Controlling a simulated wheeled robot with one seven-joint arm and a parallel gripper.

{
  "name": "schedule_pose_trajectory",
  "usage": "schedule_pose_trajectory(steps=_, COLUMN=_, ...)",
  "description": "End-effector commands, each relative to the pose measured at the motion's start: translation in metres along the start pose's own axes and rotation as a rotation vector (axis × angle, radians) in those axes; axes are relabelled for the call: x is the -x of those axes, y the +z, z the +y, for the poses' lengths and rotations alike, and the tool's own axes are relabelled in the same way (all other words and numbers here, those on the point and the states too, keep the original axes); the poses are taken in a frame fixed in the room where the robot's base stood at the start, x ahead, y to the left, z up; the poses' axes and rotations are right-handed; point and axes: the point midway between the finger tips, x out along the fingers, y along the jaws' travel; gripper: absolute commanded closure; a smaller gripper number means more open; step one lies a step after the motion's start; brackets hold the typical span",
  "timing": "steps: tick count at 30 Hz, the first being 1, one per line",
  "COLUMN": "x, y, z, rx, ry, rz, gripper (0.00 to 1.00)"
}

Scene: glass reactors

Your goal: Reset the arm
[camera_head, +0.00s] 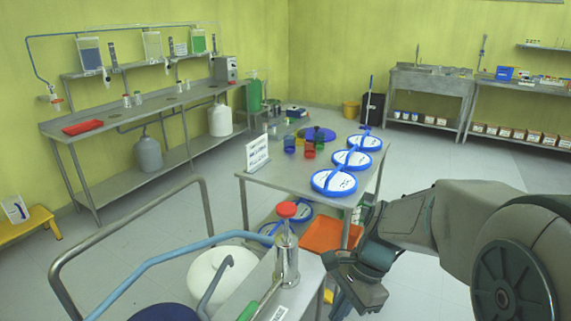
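My arm reaches in from the right edge, bent downward at its wrist. My gripper (350,292) hangs at the lower middle, pointing down, just right of a small metal bench. Its fingertips are dark and small, so I cannot tell whether they are apart. I see no object clearly held in it. A metal cylinder with a red knob (287,210) stands on the bench to the left of my gripper, apart from it.
A steel table (285,178) with blue-rimmed round lids (334,182) and coloured beakers stands behind my gripper. An orange tray (325,234) lies on its lower shelf. A metal rail (130,228) curves at lower left. Open floor (425,290) lies right of the gripper, below my arm.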

Motion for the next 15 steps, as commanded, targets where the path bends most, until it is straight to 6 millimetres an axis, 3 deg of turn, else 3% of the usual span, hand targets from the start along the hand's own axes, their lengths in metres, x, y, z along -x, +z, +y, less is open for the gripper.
schedule_pose_trajectory(steps=9, x=0.034, y=0.002, z=0.050, rx=0.760, ry=0.000, rz=0.352, gripper=1.00)
schedule_pose_trajectory(steps=15, x=0.047, y=-0.001, z=0.068, rx=1.075, ry=0.056, rz=0.507, gripper=1.00)
